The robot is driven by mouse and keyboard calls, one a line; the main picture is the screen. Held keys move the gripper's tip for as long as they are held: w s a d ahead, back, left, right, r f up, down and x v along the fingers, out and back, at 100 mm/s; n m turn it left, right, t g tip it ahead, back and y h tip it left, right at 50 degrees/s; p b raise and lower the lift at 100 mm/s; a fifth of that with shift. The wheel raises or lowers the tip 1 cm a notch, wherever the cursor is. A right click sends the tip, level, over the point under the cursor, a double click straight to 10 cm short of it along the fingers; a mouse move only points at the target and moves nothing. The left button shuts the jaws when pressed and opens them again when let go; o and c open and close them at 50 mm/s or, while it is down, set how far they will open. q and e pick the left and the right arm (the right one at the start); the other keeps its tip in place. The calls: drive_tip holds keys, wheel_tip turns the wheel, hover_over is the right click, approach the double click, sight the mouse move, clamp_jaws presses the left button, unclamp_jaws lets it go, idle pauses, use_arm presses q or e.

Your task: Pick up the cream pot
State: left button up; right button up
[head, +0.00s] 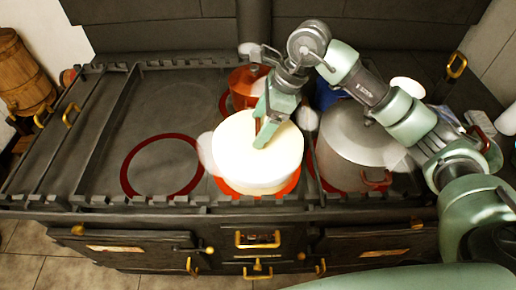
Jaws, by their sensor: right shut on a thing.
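The cream pot (246,169) is a wide, round, pale pot at the middle of the stove top, over a red-orange ring. My right gripper (262,138) comes down from above and behind, with its fingers over the top of the pot. It is shut on the pot, and the fingers hide the exact place of the hold. I cannot tell whether the pot rests on the stove or is slightly above it. My left gripper is out of view.
A grey pot (352,142) with red handles stands close on the right. An orange-red pot (240,84) stands just behind. A red ring (163,165) on the left is bare, with free stove top around it. A notched rail (150,200) runs along the stove's front edge.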

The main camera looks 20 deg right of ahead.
drive_tip(key=shift+w+r, duration=0.1)
drive_tip(key=shift+r, duration=0.15)
